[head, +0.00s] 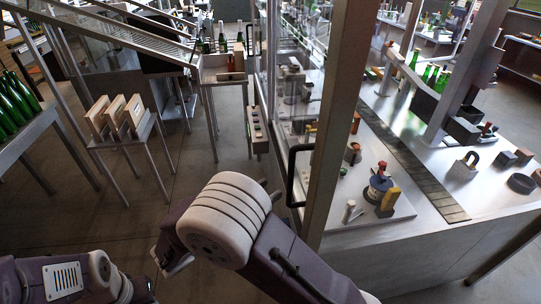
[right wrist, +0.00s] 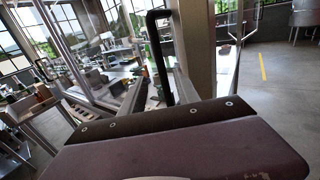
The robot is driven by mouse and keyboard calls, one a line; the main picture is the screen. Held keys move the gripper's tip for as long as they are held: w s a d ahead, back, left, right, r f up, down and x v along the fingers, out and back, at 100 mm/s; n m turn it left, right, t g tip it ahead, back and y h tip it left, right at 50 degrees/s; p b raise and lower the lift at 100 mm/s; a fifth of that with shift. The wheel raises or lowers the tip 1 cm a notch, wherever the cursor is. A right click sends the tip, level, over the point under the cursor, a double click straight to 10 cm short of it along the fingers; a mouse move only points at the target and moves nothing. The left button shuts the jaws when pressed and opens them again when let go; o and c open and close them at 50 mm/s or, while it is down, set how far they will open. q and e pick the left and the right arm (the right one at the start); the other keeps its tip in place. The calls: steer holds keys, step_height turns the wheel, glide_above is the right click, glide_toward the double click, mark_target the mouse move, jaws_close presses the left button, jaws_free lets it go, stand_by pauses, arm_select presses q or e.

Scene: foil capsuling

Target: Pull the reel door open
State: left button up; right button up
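The reel door is a clear panel in a metal frame (head: 337,120) on the near side of the machine. Its black bar handle (head: 291,178) stands upright on the left of the frame post. My right gripper (head: 276,193) is at the handle's lower left, mostly hidden behind my own wrist. In the right wrist view the two fingers (right wrist: 160,78) are apart, and the black handle (right wrist: 157,45) runs down between them. I cannot tell whether either finger touches it. The door looks shut. Of my left arm only links show at the lower left; its gripper is not visible.
A stand with wooden boxes (head: 118,116) and a table of green bottles (head: 14,105) are at left. Open floor lies left of the door.

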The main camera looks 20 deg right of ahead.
mark_target(289, 177)
steer(key=x, duration=0.1)
steer(key=p+x, duration=0.1)
steer(key=x, duration=0.1)
steer(key=p+x, duration=0.1)
steer(key=x, duration=0.1)
steer(key=shift+s+d+r, duration=0.15)
steer(key=shift+s+r, duration=0.1)
steer(key=shift+r, duration=0.1)
steer(key=x, duration=0.4)
steer(key=shift+w+f+p, duration=0.25)
steer(key=shift+f+p, duration=0.15)
steer(key=shift+s, duration=0.15)
jaws_close()
stand_by(0.4)
